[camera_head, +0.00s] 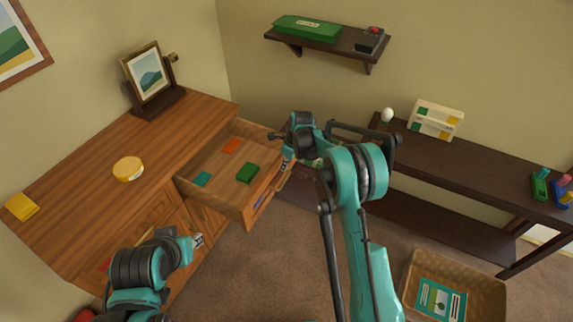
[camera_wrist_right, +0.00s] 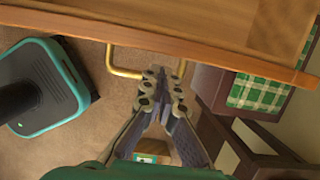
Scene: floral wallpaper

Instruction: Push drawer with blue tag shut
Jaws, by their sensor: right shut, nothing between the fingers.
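The wooden drawer (camera_head: 215,191) stands pulled out from the brown cabinet, with a small blue tag (camera_head: 261,202) on its front. Inside lie a teal item (camera_head: 202,179), an orange item (camera_head: 232,145) and a green item (camera_head: 247,173). My right gripper (camera_head: 284,169) is shut and empty at the drawer's front. In the right wrist view, my right gripper (camera_wrist_right: 162,72) overlaps the brass handle (camera_wrist_right: 125,73) below the drawer's edge (camera_wrist_right: 200,48); whether it touches is unclear. My left gripper (camera_head: 199,240) is in front of the cabinet, too small to read its jaws.
The cabinet top (camera_head: 85,190) holds a yellow round tin (camera_head: 128,169), a yellow block (camera_head: 22,207) and a picture frame (camera_head: 150,74). A dark shelf table (camera_head: 480,170) stands right, with a wicker basket (camera_head: 411,275) before it. Carpet (camera_head: 285,250) is clear before the drawer.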

